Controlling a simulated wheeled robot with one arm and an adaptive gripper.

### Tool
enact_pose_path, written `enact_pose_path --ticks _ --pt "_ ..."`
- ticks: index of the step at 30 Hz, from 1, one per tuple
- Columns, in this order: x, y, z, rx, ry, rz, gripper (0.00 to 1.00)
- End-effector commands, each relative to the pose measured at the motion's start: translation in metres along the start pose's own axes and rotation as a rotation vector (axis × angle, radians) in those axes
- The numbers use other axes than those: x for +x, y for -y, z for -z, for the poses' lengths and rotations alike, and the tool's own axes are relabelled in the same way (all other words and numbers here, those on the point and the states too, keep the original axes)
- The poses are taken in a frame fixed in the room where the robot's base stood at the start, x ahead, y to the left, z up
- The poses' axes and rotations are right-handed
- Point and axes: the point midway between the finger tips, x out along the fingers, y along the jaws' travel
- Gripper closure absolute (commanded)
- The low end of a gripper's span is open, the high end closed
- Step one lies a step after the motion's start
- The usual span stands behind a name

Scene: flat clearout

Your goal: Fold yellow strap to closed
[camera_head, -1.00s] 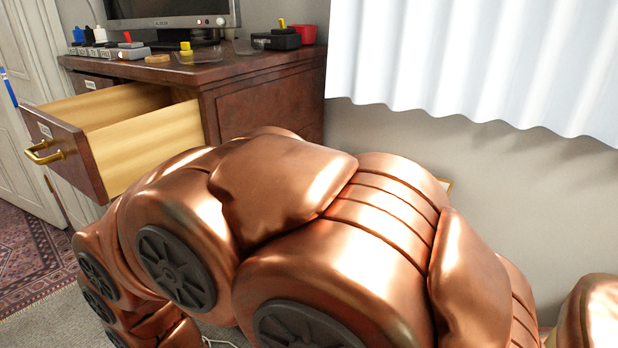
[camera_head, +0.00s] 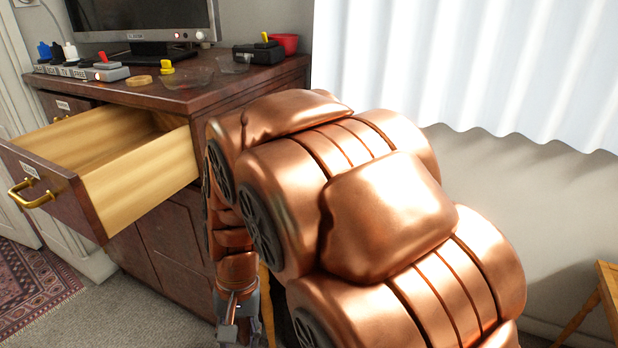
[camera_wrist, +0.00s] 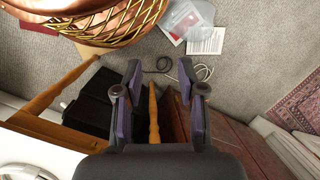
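I cannot make out a yellow strap in either view. The small yellow pieces on the dresser top are a yellow knob-like piece (camera_head: 167,68) and a yellow lever on a black box (camera_head: 264,37); neither looks like a strap. My gripper (camera_wrist: 160,78) is open and empty in the wrist view, its two fingers spread apart and pointing toward the floor. In the head view my gripper (camera_head: 240,318) hangs low in front of the dresser, partly cut off by the bottom edge. My copper arm hides much of the floor and the dresser's right side.
A dresser (camera_head: 165,240) has its top drawer (camera_head: 140,180) pulled open.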

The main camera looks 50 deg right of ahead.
Motion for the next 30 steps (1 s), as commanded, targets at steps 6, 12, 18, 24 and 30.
enact_pose_path --ticks 6,12,18,24,30 --pt "-0.071 0.014 0.088 0.540 -0.065 0.183 0.60" --pt "-0.123 -0.009 0.177 1.028 -0.120 0.350 0.60" --pt "-0.168 -0.066 0.257 1.503 -0.162 0.517 0.60" --pt "-0.192 -0.125 0.305 1.851 -0.185 0.647 0.60" --pt "-0.196 -0.153 0.324 1.996 -0.190 0.706 0.60"
